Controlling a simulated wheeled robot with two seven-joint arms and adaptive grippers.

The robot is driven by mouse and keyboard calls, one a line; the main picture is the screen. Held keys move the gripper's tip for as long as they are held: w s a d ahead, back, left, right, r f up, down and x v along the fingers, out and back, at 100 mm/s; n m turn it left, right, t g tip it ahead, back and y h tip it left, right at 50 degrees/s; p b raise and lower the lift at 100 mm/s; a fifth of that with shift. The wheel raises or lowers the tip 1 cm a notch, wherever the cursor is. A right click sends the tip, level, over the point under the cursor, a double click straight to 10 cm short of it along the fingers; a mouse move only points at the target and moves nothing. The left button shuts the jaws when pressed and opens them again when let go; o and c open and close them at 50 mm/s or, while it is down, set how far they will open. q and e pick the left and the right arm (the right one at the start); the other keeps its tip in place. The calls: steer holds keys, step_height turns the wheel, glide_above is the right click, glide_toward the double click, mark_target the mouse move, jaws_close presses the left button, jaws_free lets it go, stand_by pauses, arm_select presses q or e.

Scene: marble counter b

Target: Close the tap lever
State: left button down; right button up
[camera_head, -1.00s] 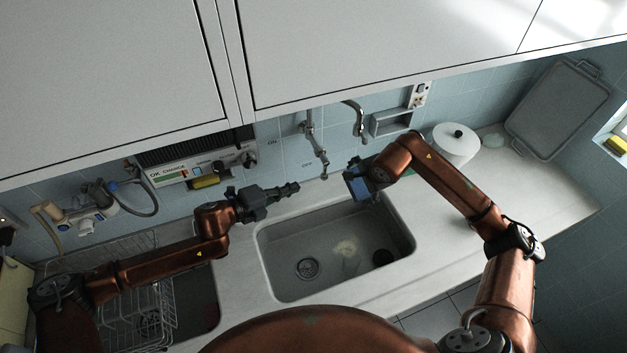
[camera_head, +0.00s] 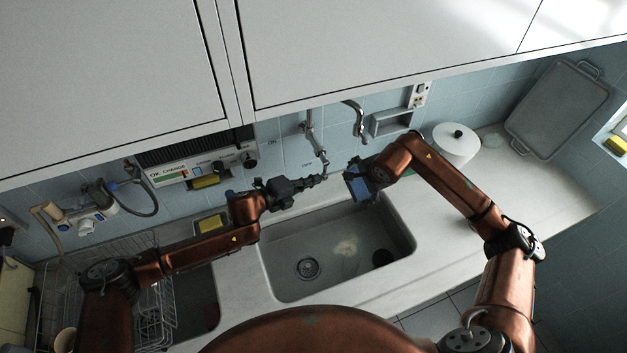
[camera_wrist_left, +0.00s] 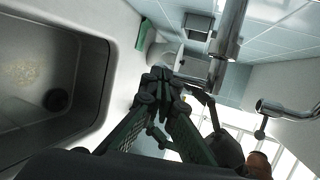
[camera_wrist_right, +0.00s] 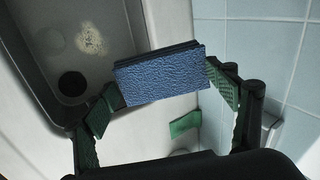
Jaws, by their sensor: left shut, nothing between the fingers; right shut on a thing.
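The metal tap lever (camera_head: 322,160) hangs from the wall pipe between the ON and OFF marks, its lower end just above the counter behind the sink. My left gripper (camera_head: 318,180) is shut and empty, its tips close to the lever's lower end; I cannot tell if they touch. In the left wrist view the shut fingers (camera_wrist_left: 160,82) point towards the metal pipe (camera_wrist_left: 230,28). The curved spout (camera_head: 357,118) is to the right. My right gripper (camera_wrist_right: 165,95) is shut on a blue block (camera_wrist_right: 160,73), held near the sink's back right corner.
The sink (camera_head: 283,291) lies open below both grippers. A white lidded canister (camera_head: 455,150) and a grey tray (camera_head: 561,108) stand at the right. A wire rack (camera_head: 157,310) is at the left. A yellow sponge (camera_head: 210,223) lies behind my left arm.

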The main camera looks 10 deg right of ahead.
steer(key=shift+a, duration=0.1)
steer(key=shift+s+r, duration=0.1)
arm_select(q)
steer(key=shift+d+f, duration=0.25)
steer(key=shift+d, duration=0.2)
steer(key=v, duration=1.4)
steer(key=shift+a+f, duration=0.25)
steer(key=shift+w, duration=0.1)
